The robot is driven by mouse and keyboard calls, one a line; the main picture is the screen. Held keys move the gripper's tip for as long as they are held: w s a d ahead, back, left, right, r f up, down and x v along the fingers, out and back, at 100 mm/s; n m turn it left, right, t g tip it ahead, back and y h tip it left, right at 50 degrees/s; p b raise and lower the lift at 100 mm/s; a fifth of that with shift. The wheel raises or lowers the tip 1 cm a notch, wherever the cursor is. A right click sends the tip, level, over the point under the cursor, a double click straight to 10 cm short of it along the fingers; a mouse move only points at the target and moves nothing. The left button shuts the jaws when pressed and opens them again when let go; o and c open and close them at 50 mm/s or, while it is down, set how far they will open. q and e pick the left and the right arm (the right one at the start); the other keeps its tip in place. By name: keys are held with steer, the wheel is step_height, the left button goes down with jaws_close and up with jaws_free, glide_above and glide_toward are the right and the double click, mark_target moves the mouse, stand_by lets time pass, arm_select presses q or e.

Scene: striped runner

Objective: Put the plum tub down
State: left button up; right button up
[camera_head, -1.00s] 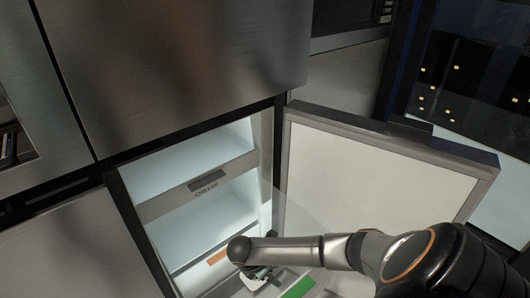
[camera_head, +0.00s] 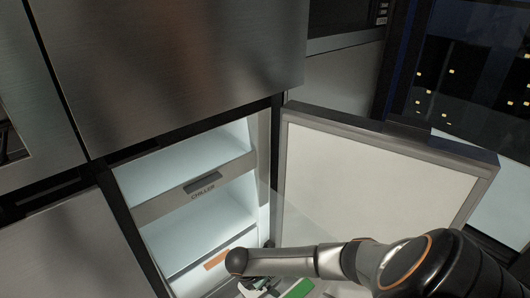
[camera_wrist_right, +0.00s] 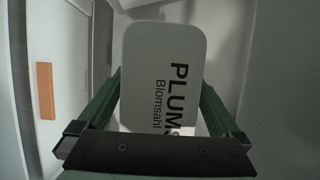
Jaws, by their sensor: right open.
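The plum tub (camera_wrist_right: 150,60) is a pale, round-cornered tub marked "PLUMS Blomsahl". In the right wrist view it lies between and just beyond the two green fingers of my right gripper (camera_wrist_right: 161,85). The fingers are open, one on each side of it; whether either touches it I cannot tell. In the head view my right gripper (camera_head: 262,287) is low in the open chiller, at the bottom edge of the picture, and my wrist hides most of what is there. What lies under the tub is not clear. My left gripper is not in view.
The chiller (camera_head: 203,187) is open and lit, with a shelf front across its upper part. The open door (camera_head: 365,185) stands close beside my right arm.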

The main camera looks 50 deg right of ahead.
steer(key=p+v, duration=0.4)
steer(key=v, duration=0.7)
steer(key=shift+p, duration=0.35)
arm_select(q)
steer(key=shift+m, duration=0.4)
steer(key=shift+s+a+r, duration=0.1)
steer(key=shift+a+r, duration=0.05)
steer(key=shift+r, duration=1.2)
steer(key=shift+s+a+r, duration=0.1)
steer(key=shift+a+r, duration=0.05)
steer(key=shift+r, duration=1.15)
arm_select(e)
steer(key=shift+a+r, duration=0.25)
steer(key=shift+r, duration=0.25)
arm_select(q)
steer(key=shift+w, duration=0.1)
